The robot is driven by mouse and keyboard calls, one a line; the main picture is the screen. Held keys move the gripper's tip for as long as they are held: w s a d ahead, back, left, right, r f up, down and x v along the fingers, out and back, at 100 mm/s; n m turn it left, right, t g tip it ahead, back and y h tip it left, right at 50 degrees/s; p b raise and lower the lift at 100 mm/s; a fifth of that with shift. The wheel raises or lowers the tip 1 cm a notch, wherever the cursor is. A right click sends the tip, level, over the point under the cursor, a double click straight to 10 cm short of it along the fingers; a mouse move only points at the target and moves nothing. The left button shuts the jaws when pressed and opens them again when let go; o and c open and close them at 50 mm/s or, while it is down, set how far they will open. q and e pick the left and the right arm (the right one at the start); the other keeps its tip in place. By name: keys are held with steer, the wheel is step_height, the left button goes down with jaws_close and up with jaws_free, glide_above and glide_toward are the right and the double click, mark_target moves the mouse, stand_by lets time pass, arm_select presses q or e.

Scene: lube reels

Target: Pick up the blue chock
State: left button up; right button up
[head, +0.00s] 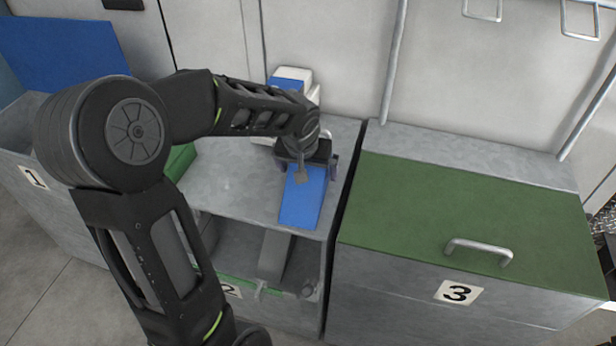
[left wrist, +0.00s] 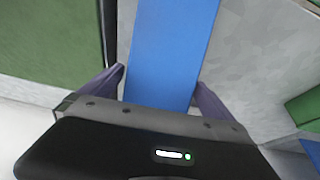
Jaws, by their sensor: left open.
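The blue chock (head: 302,200) lies on the grey metal top of the cabinet marked 2, near its right edge. My left gripper (head: 305,172) is over the chock's far part and hides some of it. In the left wrist view the blue chock (left wrist: 172,50) runs between the two open fingers (left wrist: 160,90), with one finger on each side. I see a narrow gap beside each finger. My right gripper is not in view.
A blue and white object (head: 291,80) stands behind the gripper near the wall. A box with a closed green lid (head: 460,205), marked 3, is at the right. A green object (head: 180,160) is left of the chock. An open bin with a raised blue lid (head: 60,50) is at the far left.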

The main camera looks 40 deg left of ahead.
arm_select(q)
steer(key=shift+c, duration=0.2)
steer(key=c, duration=1.9)
steer(key=shift+r, duration=0.1)
steer(key=shift+c, duration=0.3)
